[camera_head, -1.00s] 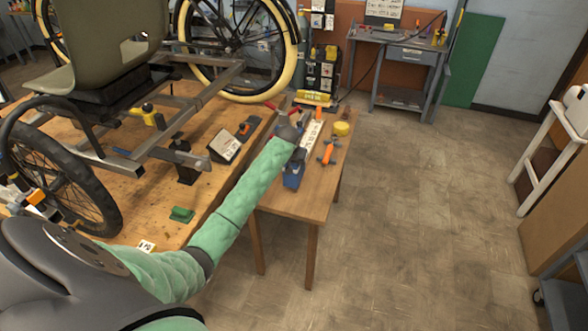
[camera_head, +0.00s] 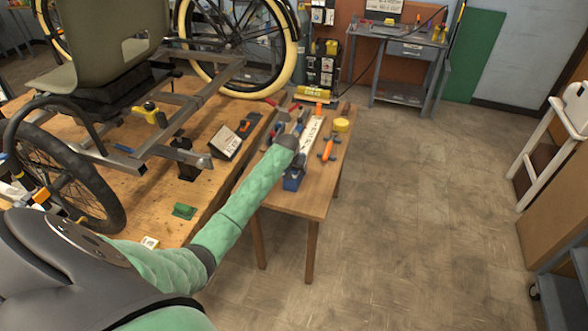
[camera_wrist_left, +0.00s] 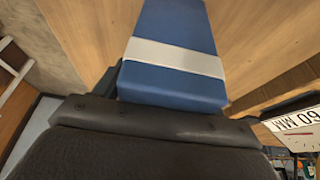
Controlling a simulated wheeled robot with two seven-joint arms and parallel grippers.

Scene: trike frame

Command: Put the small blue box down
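The small blue box (camera_wrist_left: 172,28), with a pale band around it, fills the middle of the left wrist view. It sticks out from my left gripper (camera_wrist_left: 165,108), which appears shut on it. The fingertips are hidden behind the box. Wooden surface shows behind it; I cannot tell whether the box touches it. In the head view my left gripper (camera_head: 296,128) is over the small wooden side table (camera_head: 306,203), mostly hidden by its own wrist. My right gripper is in neither view.
A blue tool (camera_head: 292,182) lies at the table's near end. An orange-handled tool (camera_head: 328,148), a yellow round item (camera_head: 341,125) and a white strip (camera_head: 311,133) lie close by. The workbench with the trike frame (camera_head: 205,92) is on the left. The table's near right is clear.

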